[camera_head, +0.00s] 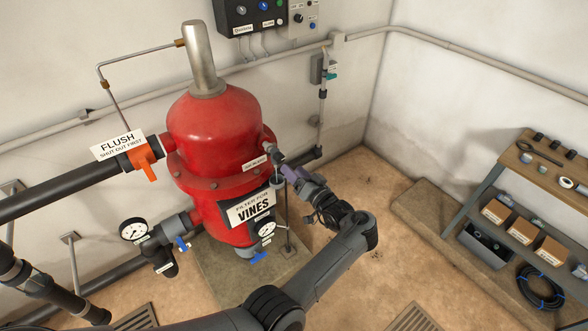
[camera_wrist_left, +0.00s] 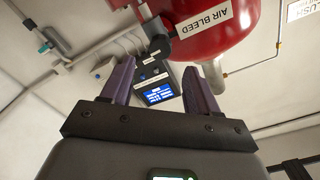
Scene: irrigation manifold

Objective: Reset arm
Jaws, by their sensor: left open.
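My left gripper (camera_head: 287,172) has purple fingers and is at the right side of the red filter tank (camera_head: 212,130), close to the small air bleed fitting (camera_head: 268,152). In the left wrist view the left gripper (camera_wrist_left: 160,65) is open, with nothing between its fingers. The air bleed fitting (camera_wrist_left: 158,46), black with a white AIR BLEED label, shows beyond the fingertips against the red tank (camera_wrist_left: 225,30). I cannot tell whether a fingertip touches the fitting. My right gripper is in neither view.
A dark pipe with an orange-handled FLUSH valve (camera_head: 144,160) joins the tank's left side. Gauges (camera_head: 134,231) and blue handles sit low on the tank. A control box (camera_head: 246,14) hangs on the back wall. A shelf bench (camera_head: 545,165) stands at right.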

